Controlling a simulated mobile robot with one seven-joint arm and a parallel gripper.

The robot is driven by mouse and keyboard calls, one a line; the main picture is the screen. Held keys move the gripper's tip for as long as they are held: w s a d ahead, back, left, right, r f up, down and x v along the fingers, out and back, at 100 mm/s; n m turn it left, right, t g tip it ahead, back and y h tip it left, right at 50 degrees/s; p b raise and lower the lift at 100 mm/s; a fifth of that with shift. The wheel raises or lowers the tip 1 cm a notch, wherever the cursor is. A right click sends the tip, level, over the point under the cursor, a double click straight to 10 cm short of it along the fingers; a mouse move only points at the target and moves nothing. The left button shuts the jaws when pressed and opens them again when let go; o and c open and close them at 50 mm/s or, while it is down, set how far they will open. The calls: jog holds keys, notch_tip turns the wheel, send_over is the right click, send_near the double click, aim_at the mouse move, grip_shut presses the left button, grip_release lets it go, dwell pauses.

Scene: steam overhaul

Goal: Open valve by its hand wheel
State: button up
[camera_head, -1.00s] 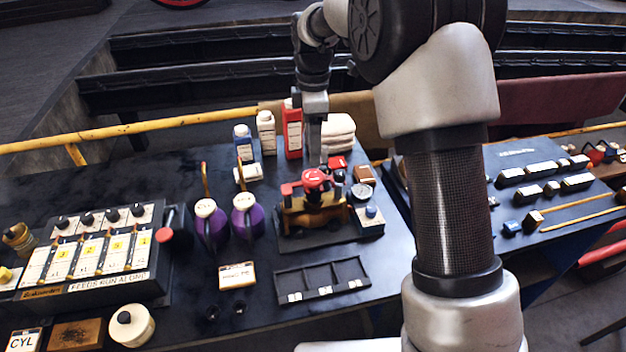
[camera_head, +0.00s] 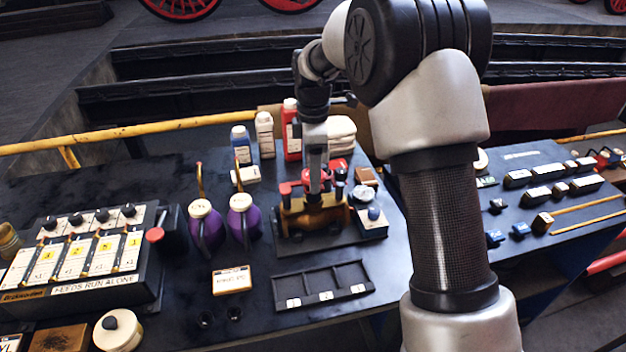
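The valve (camera_head: 312,215) has a brass-coloured body on a dark base plate, in the middle of the bench. Its red hand wheel (camera_head: 325,180) sits on top and is partly hidden by my gripper. My gripper (camera_head: 314,188) points straight down at the hand wheel, with its tips at or just above it. The fingers are seen edge-on and small, so I cannot tell whether they are open or shut, or whether they touch the wheel.
Two purple oil cans (camera_head: 243,218) stand left of the valve. A gauge block (camera_head: 371,222) is close on its right. Several bottles (camera_head: 265,135) and folded white cloths (camera_head: 341,135) stand behind. A black divided tray (camera_head: 322,285) lies in front. A switch panel (camera_head: 80,260) is at left.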

jog(key=c, duration=1)
jog(key=shift+o, duration=0.2)
jog(key=n, duration=0.1)
jog(key=n+p, duration=0.1)
jog(key=n, duration=0.1)
jog(key=shift+r+n, duration=0.2)
jog(key=shift+n, duration=0.1)
jog(key=shift+f+n+p, duration=0.15)
jog(key=shift+n+p, duration=0.25)
jog(key=shift+n, duration=0.6)
jog(key=shift+n+p, duration=0.5)
jog(key=shift+n, duration=0.3)
jog(key=n+p, duration=0.1)
jog(key=n, duration=0.1)
jog(key=shift+n, duration=0.3)
jog(key=shift+n+p, duration=0.3)
jog(key=shift+n, duration=0.4)
